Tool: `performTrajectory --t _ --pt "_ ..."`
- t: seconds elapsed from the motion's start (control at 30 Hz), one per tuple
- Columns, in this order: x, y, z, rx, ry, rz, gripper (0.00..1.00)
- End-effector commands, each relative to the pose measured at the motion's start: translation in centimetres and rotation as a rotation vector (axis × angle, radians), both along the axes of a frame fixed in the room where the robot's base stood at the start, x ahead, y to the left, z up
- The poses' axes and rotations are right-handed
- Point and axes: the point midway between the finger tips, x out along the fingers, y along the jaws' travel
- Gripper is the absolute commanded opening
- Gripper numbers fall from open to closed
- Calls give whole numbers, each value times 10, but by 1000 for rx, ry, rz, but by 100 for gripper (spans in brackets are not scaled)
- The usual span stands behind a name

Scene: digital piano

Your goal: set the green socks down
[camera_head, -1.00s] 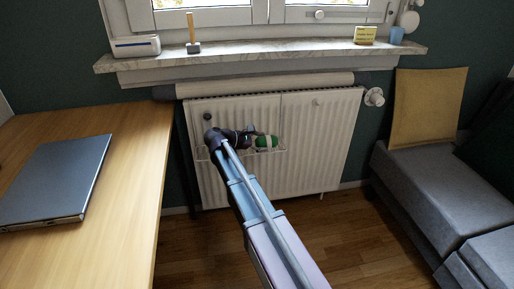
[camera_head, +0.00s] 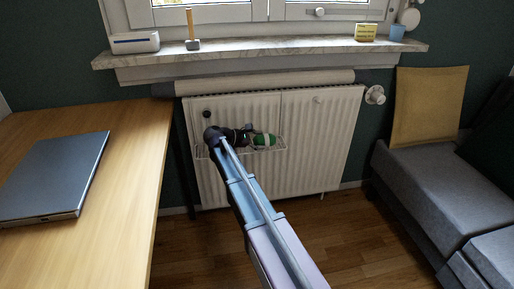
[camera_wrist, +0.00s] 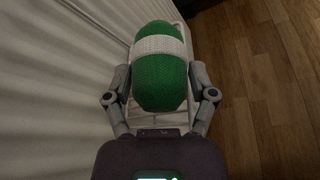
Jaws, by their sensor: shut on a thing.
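The green socks (camera_head: 264,140) are a rolled bundle with a white band, in front of the radiator at a white wire rack (camera_head: 283,146). In the wrist view the socks (camera_wrist: 160,68) fill the space between the two fingers of my gripper (camera_wrist: 161,85). My gripper (camera_head: 250,138) is shut on them. The rack's white wires (camera_wrist: 198,122) show around and below the socks in the wrist view. I cannot tell whether the socks touch the rack.
The white radiator (camera_head: 325,140) stands close behind the socks, under a marble sill (camera_head: 260,52). A wooden desk (camera_head: 130,150) with a laptop (camera_head: 55,175) is at left. A grey sofa (camera_head: 440,190) with a yellow cushion (camera_head: 430,105) is at right. The wooden floor (camera_head: 330,225) is clear.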

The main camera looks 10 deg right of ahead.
Motion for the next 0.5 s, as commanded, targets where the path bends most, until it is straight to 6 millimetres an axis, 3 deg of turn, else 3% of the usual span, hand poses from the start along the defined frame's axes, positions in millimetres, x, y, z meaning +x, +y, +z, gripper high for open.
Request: performTrajectory --t 0.17,0.5 --pt "0 0 -15 0 0 0 29" --pt "0 0 -16 0 0 0 29"
